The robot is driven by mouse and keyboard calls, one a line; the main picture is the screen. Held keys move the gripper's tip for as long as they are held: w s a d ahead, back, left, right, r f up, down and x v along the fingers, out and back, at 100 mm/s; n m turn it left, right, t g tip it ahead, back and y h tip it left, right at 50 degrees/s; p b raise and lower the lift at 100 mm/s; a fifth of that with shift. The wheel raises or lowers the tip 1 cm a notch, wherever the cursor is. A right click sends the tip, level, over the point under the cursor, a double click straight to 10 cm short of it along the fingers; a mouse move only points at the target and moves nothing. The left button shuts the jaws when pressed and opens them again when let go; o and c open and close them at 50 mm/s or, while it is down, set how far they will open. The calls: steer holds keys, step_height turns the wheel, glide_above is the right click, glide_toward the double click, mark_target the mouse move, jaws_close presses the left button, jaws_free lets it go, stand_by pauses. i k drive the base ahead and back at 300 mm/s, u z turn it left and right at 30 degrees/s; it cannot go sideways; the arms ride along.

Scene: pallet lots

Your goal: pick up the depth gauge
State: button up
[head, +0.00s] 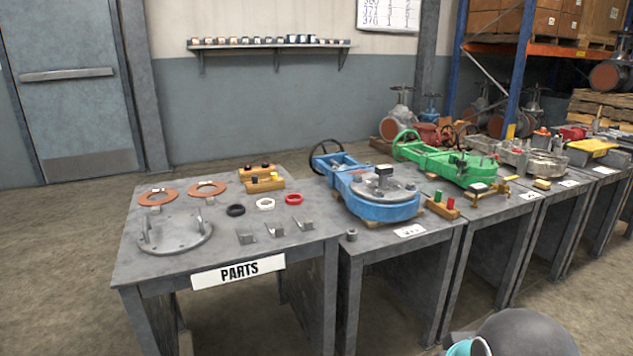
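I cannot pick out the depth gauge for sure at this size. A small brass-coloured, bar-like tool (497,186) lies on the bench in front of the green valve (448,163), at the right; it may be the gauge. A dark upright piece with a flat top (383,176) stands on the round grey cover of the blue valve (380,203). My gripper is not in view; only a rounded grey and teal part of my arm shows at the bottom right.
The parts table (130,262) holds copper rings (207,189), a grey flange (175,236), small coloured rings and metal brackets. A row of benches runs right with more valves and wooden peg blocks (443,207). A rack (510,75) stands behind. Floor at left is clear.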

mark_target(382, 171)
steer(key=u, duration=0.7)
steer(key=i, duration=1)
